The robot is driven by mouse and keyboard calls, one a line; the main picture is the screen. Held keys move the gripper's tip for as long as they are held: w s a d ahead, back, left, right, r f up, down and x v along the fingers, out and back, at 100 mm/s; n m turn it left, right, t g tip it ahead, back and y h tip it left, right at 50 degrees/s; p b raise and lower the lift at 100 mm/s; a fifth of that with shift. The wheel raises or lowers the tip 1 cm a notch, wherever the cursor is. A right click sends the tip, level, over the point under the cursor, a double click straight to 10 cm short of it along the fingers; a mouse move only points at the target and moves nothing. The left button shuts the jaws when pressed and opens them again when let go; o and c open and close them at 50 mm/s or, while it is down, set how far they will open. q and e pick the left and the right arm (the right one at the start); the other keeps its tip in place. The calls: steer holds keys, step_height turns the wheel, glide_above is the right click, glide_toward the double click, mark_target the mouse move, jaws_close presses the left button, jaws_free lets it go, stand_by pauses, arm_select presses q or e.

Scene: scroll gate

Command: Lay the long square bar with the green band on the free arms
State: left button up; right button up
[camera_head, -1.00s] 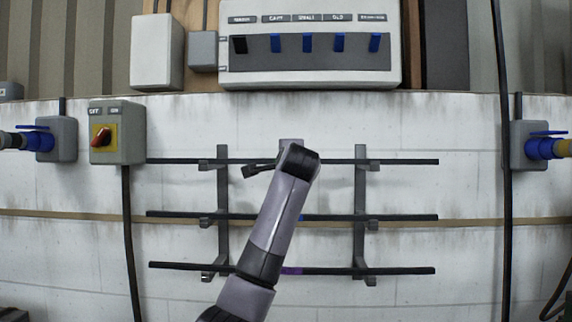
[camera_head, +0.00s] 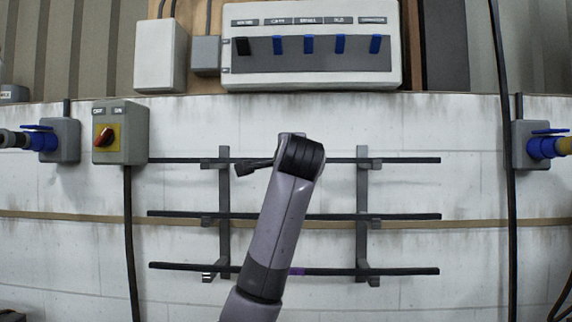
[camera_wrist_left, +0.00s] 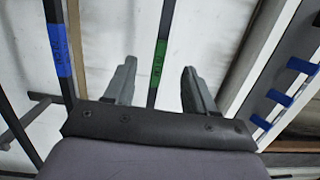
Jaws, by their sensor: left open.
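The long square bar with the green band (camera_wrist_left: 160,50) runs between the fingers of my left gripper (camera_wrist_left: 159,68) in the left wrist view. The fingers are open, one on each side of it with gaps. In the head view the dark top bar (camera_head: 410,160) lies across two bracket uprights, and my wrist covers its middle; no green shows there. The uprights (camera_head: 224,190) and (camera_head: 362,190) carry short arms at three levels, each with a bar. I cannot make out free arms. My right gripper is not in view.
Below are a middle bar (camera_head: 410,216) and a bottom bar with a purple band (camera_head: 296,271). A blue-banded bar (camera_wrist_left: 60,50) is beside the left finger. A switch box (camera_head: 120,133) stands near the bars' left ends; a vertical cable (camera_head: 508,200) hangs right.

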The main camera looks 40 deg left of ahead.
arm_select(q)
steer(key=shift+s+a+b+v, duration=0.1)
steer(key=shift+b+v, duration=0.1)
steer(key=shift+v, duration=0.7)
steer(key=shift+s+a+b+v, duration=0.1)
steer(key=shift+b+v, duration=0.15)
steer(key=shift+v, duration=0.65)
steer(key=shift+s+a+b+v, duration=0.1)
steer(key=shift+s+b+v, duration=0.1)
steer(key=shift+v, duration=0.7)
